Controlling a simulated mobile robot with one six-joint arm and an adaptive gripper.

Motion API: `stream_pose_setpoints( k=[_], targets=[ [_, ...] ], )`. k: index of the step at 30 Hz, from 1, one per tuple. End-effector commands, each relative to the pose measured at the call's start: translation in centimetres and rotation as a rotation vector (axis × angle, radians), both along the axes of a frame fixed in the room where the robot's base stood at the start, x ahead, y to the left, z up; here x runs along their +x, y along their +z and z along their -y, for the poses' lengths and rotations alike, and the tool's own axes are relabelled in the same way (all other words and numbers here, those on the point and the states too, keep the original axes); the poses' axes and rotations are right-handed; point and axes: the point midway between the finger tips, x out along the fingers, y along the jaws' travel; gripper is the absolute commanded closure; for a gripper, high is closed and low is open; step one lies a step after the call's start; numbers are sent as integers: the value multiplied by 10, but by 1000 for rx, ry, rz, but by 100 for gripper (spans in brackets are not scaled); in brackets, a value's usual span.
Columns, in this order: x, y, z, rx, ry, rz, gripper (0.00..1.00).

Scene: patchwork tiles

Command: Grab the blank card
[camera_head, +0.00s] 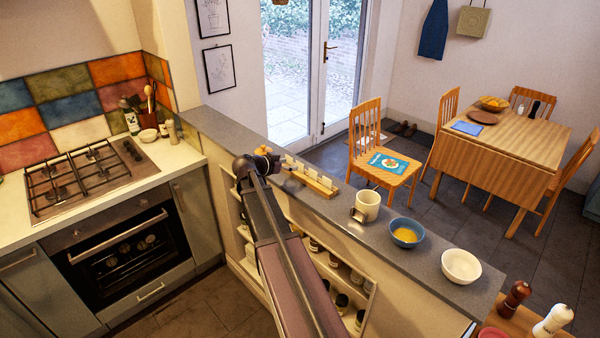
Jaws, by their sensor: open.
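A light wooden holder (322,188) lies on the grey ledge, with a few small white cards (291,163) standing in it. They are too small to tell which one is blank. My gripper (268,164) is at the left end of this holder, above the ledge, open. My arm comes up from the bottom of the view and hides part of the ledge front. The gap between the fingertips is small and dark, and I see no card between them.
Right of the holder on the ledge (345,222) stand a mug (366,206), a blue bowl with yellow contents (406,232) and a white bowl (461,266). A small orange-brown object (263,150) is just behind my gripper. The ledge's far left part is clear.

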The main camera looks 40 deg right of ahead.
Motion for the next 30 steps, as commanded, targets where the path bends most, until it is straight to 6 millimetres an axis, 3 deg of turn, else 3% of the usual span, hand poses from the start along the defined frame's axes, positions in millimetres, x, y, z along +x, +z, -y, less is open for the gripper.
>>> stream_pose_setpoints(
  k=[14,30],
  targets=[
    [0,-2,4,0,0,0,31],
    [3,-21,49,-1,0,0,31]
  ],
)
